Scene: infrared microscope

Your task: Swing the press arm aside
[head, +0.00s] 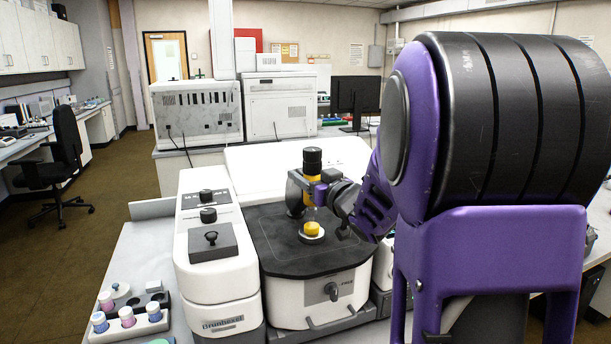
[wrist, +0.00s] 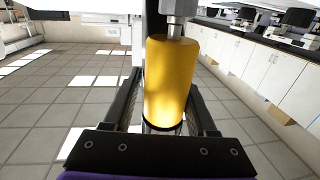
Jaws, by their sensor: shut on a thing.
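The press arm (head: 296,192) is a dark grey bracket standing on the black top plate of the white microscope (head: 325,297), with a black knob (head: 312,160) at its top. My gripper (head: 318,190) reaches in from the right and is at the press arm, just below this knob. In the wrist view, my gripper (wrist: 167,100) is shut around a yellow cylinder (wrist: 168,75) joined to a grey metal shaft (wrist: 175,28). In the head view, my fingers hide most of this cylinder. A separate yellow knob (head: 312,229) on a round metal base sits on the plate below.
A white unit with black knobs (head: 208,215) adjoins the microscope on the left. A rack of capped vials (head: 128,317) stands at the front left of the bench. White instruments (head: 196,110) stand on the bench behind. My arm fills the right side.

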